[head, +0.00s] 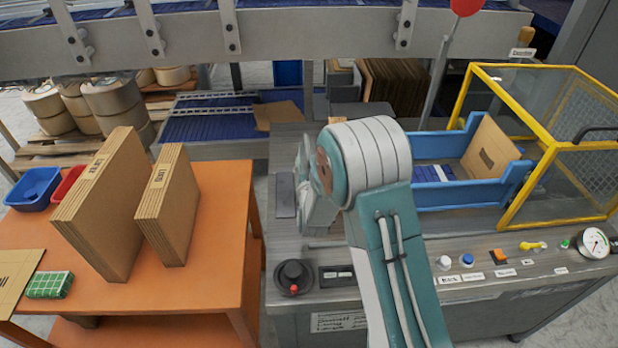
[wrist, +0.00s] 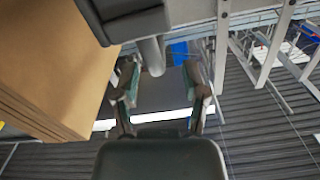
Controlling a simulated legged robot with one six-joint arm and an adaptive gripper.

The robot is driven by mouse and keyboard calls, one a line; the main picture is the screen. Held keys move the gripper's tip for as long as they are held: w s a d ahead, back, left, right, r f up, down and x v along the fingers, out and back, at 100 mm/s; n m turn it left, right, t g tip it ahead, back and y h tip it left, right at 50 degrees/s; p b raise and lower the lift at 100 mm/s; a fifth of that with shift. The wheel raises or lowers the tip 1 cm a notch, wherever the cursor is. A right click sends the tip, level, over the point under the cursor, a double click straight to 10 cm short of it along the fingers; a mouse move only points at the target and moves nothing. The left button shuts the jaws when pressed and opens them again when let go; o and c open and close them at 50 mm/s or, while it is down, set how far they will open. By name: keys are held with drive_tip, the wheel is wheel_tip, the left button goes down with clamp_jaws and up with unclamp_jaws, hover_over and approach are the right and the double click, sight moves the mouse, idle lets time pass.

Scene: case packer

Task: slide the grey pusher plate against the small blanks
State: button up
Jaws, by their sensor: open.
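My gripper (wrist: 160,75) is open in the wrist view, its two fingers apart and nothing seen held between them. A dark grey block (wrist: 125,18) with a round grey post lies just beyond the fingertips; I cannot tell whether it is the pusher plate. A layered cardboard stack (wrist: 45,65) stands left of the fingers, apart from them. In the head view my arm hides most of the gripper. The blue magazine (head: 455,194) on the machine holds a cardboard blank (head: 490,148) leaning at its right end. I cannot pick out the pusher plate there.
An orange table (head: 215,210) at left bears a larger upright stack (head: 105,205) and a smaller one (head: 170,205), a blue bin (head: 33,188), a red bin (head: 68,184) and a green box (head: 50,285). A yellow-framed guard (head: 548,145) stands at right. Controls line the machine's front.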

drive_tip(key=s, duration=0.6)
drive_tip(key=shift+s, duration=0.4)
drive_tip(key=s+d+r+g+y, duration=0.1)
drive_tip(key=s+d+r+g, duration=0.1)
drive_tip(key=r, duration=0.4)
drive_tip(key=s+d+r+g, duration=0.1)
drive_tip(key=s+r+g, duration=0.2)
drive_tip(key=r, duration=0.2)
drive_tip(key=s+d+r+n+g, duration=0.1)
drive_tip(key=s+d+r+g, duration=0.15)
drive_tip(key=s, duration=0.35)
drive_tip(key=s+d+r+n+g, duration=0.1)
drive_tip(key=s+d+r+g, duration=0.15)
drive_tip(key=s, duration=0.35)
drive_tip(key=s+d+r+g, duration=0.1)
drive_tip(key=s+r+g, duration=0.1)
drive_tip(key=s+r, duration=0.35)
drive_tip(key=g+h, duration=0.1)
drive_tip(key=h, duration=0.2)
hover_over(306, 146)
drive_tip(key=s+a, duration=0.2)
drive_tip(key=s, duration=0.3)
wheel_tip(306, 146, down, 10)
drive_tip(key=shift+n+g, duration=0.3)
drive_tip(key=x, duration=1.1)
drive_tip(key=shift+w+r, duration=0.15)
drive_tip(key=shift+w, duration=0.1)
